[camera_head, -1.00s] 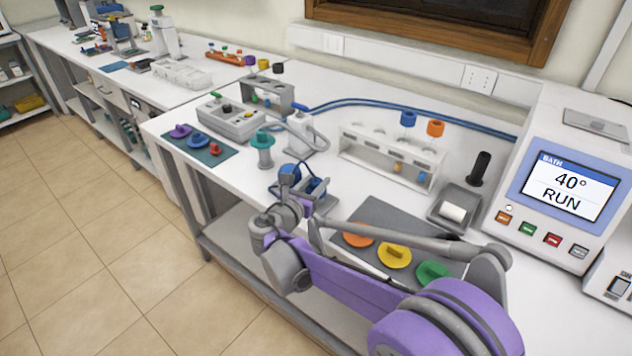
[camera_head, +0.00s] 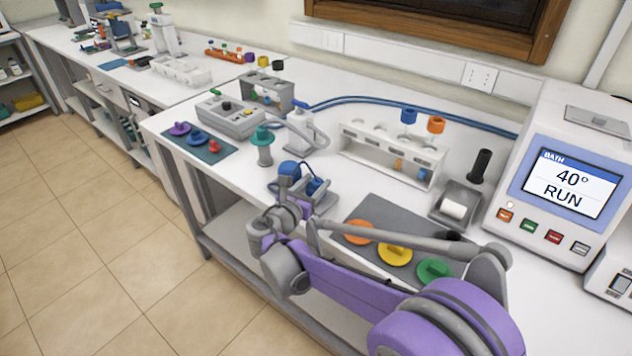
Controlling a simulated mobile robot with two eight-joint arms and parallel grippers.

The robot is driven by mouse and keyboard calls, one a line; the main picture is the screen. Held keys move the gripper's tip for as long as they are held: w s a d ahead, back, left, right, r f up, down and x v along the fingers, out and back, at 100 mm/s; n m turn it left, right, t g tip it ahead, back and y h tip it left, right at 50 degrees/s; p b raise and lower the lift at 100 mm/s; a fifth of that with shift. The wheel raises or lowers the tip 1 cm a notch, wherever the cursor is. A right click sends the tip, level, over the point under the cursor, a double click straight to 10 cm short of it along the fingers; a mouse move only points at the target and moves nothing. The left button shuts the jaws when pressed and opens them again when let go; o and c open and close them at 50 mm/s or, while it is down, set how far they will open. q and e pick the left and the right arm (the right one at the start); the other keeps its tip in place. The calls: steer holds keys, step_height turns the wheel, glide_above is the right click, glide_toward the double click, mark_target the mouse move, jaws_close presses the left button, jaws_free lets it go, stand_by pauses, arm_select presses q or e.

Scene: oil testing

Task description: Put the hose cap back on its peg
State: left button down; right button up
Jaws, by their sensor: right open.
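My right gripper (camera_head: 292,186) is at the front edge of the bench, at a small blue and grey fixture (camera_head: 318,196) with a thin dark loop. It is open. A blue cap-like piece (camera_head: 289,168) shows right at its fingers; I cannot tell whether it touches them. I cannot tell for sure which piece is the hose cap or which is its peg, as my gripper and wrist hide part of the fixture. My left gripper is not in view.
A teal-topped post (camera_head: 263,150) and a grey pump-like unit (camera_head: 300,130) stand just behind. A dark mat (camera_head: 372,208) with orange, yellow and green knobs lies to the right, partly under my arm. A white rack (camera_head: 395,155) stands behind it.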

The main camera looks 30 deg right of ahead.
steer(key=p+v, duration=0.1)
steer(key=v, duration=0.9)
steer(key=shift+a, duration=0.15)
steer(key=shift+s, duration=0.1)
stand_by(0.6)
steer(key=s+d+f+m+g+y+p, duration=0.1)
steer(key=s+f+m+g+y+p, duration=0.15)
steer(key=s+m, duration=0.4)
steer(key=s+d+f+m+g+y+p, duration=0.1)
steer(key=s+f+m+y+p, duration=0.1)
steer(key=s+m+y, duration=0.35)
steer(key=s+a+f+m+y+p, duration=0.1)
steer(key=s+a+m+y+p, duration=0.2)
steer(key=s+a+m+y, duration=0.2)
steer(key=s+a+m, duration=0.3)
steer(key=s+m, duration=0.2)
steer(key=m, duration=0.2)
steer(key=shift+s+f+m, duration=0.2)
steer(key=shift+s+m, duration=0.2)
steer(key=shift+d, duration=0.2)
